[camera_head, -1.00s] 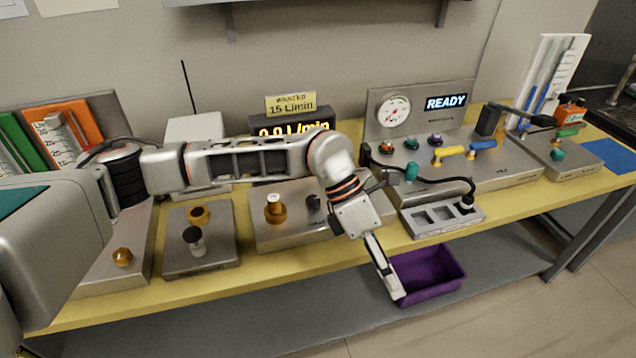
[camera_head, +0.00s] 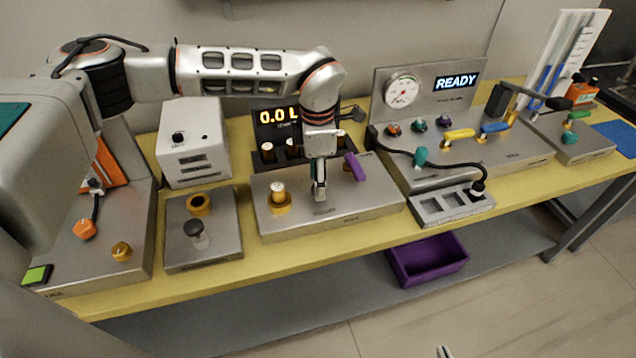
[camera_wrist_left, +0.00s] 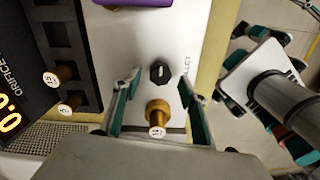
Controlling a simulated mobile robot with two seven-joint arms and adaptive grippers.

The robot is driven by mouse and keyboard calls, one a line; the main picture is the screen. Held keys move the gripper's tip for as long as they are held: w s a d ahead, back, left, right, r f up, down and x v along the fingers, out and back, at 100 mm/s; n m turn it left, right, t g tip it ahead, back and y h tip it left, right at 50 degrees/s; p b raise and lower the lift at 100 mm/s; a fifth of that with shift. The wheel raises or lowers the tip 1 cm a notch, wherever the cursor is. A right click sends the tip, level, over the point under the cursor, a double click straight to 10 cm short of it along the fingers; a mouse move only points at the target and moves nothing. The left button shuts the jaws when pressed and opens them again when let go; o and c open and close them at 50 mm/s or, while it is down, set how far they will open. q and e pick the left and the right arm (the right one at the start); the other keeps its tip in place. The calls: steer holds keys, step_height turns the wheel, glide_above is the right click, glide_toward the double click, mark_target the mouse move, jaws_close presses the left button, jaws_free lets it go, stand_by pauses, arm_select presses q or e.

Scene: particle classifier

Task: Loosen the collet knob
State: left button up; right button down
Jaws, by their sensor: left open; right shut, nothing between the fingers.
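The collet knob is the dark ridged knob (camera_wrist_left: 161,72) on the metal plate beside the "COLLET" lettering, seen in the left wrist view. In the head view my left gripper hides it. My left gripper (camera_head: 319,190) points down over that plate. In the left wrist view the left gripper (camera_wrist_left: 159,82) is open, one finger on each side of the knob; contact cannot be told. A brass fitting with a white top (camera_wrist_left: 157,114) stands beside the knob, also between the fingers; it shows in the head view (camera_head: 279,198). My right gripper (camera_head: 444,351) shows only its shut tips at the bottom edge.
A purple lever (camera_head: 355,167) stands right of my left gripper. A rack of brass pieces (camera_head: 268,154) and the flow display (camera_head: 280,118) are behind. A plate with a black-topped knob (camera_head: 195,230) is left. A purple bin (camera_head: 428,262) is below the table's front edge.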

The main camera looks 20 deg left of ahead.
arm_select(q)
steer(key=shift+f, duration=0.9)
steer(key=c, duration=1.1)
